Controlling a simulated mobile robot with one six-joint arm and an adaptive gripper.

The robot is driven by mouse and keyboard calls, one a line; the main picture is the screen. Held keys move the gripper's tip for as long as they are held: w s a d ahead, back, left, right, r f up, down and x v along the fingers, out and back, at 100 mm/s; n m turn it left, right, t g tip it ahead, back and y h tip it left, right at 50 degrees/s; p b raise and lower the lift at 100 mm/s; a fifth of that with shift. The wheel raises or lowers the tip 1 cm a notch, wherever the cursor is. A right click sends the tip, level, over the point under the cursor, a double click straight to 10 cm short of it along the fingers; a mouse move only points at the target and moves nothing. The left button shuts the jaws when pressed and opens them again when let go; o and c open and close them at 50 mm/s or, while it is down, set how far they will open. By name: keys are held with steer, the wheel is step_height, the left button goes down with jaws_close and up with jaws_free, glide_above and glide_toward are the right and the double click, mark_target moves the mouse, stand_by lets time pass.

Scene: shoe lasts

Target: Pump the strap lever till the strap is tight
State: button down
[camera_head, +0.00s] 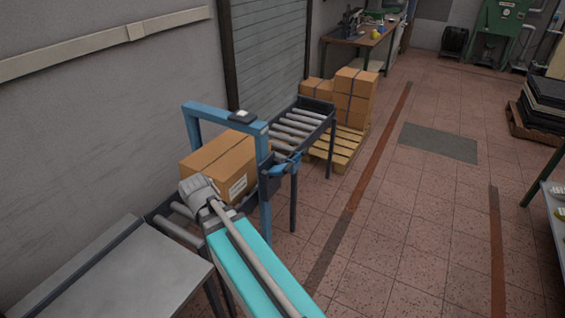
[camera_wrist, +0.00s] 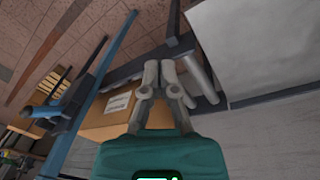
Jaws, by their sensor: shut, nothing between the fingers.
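The blue strap lever (camera_head: 288,166) sits on the right post of a blue arch frame (camera_head: 226,117) over a roller conveyor. In the wrist view the lever (camera_wrist: 42,112) is at the left, well away from my fingers. A cardboard box (camera_head: 218,163) with a white label stands under the arch; in the wrist view the box (camera_wrist: 98,125) is partly hidden by my gripper. I cannot make out a strap around it or how tight it is. My gripper (camera_wrist: 159,70) is shut and empty, apart from the lever.
A grey metal table (camera_head: 115,270) stands front left. Rollers (camera_head: 295,128) continue behind the arch, beside a pallet (camera_head: 338,148) with stacked boxes (camera_head: 355,95). The wall is close on the left. The tiled floor to the right is open.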

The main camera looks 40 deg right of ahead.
steer(key=w+d+r+m+h+p, duration=0.1)
steer(key=w+d+r+m+h, duration=0.1)
steer(key=d, duration=0.8)
steer(key=w+d+r+m+h+p, duration=0.1)
steer(key=w+d+r+m+h, duration=0.2)
steer(key=w+d, duration=0.4)
steer(key=w+d+r+m+h+p, duration=0.1)
steer(key=w+d+r+m+h, duration=0.2)
steer(key=d, duration=1)
steer(key=shift+w+r+m, duration=0.7)
steer(key=shift+w+m, duration=0.3)
steer(key=shift+w, duration=0.1)
steer(key=shift+f, duration=0.1)
steer(key=b, duration=0.7)
glide_above(288, 164)
steer(key=w+a, duration=0.1)
steer(key=a, duration=0.2)
step_height(288, 164, down, 6)
steer(key=shift+w+f, duration=0.15)
steer(key=shift+f, duration=0.1)
steer(key=shift+d+f, duration=0.2)
steer(key=shift+f, duration=0.15)
steer(key=shift+s+d+f+b, duration=0.1)
steer(key=shift+s+f+b, duration=0.25)
steer(key=shift+f+b, duration=0.5)
steer(key=shift+s+d+f+b, duration=0.1)
steer(key=shift+s+f+b, duration=0.25)
steer(key=shift+f+b, duration=0.45)
steer(key=shift+r, duration=0.15)
